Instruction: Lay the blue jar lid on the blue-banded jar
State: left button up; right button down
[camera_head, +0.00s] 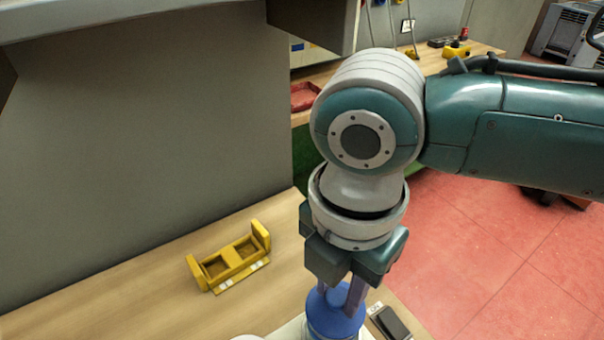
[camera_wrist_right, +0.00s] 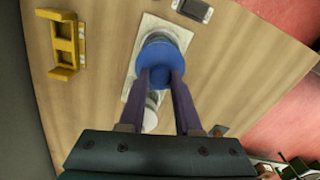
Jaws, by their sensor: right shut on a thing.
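The blue jar lid (camera_head: 328,317) is under my right gripper (camera_head: 341,294), whose two fingers are shut on its knob. In the right wrist view the lid (camera_wrist_right: 160,57) is a blue disc at the tips of the gripper (camera_wrist_right: 161,77). A pale, glassy jar rim (camera_wrist_right: 171,31) shows just beyond the lid, which hides most of that jar. No band on it can be made out, and I cannot tell whether the lid touches it. My left gripper is not in view.
A pale board (camera_wrist_right: 146,29) lies under the jar area. Another jar-like thing with a white top (camera_wrist_right: 150,119) stands nearer, partly behind the fingers. A yellow holder (camera_head: 231,259) stands left on the wooden table (camera_head: 120,305). A dark phone-like device (camera_head: 393,322) lies right, near the table edge.

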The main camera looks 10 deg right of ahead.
jog(key=shift+f, duration=0.15)
dwell(0.7)
jog(key=c, duration=0.5)
grip_release()
jog(key=shift+r+p, duration=0.95)
jog(key=shift+p, duration=0.2)
notch_tip(320, 180, up, 5)
jog(key=p, duration=0.5)
jog(key=shift+r+p, duration=0.1)
jog(key=shift+p, duration=0.25)
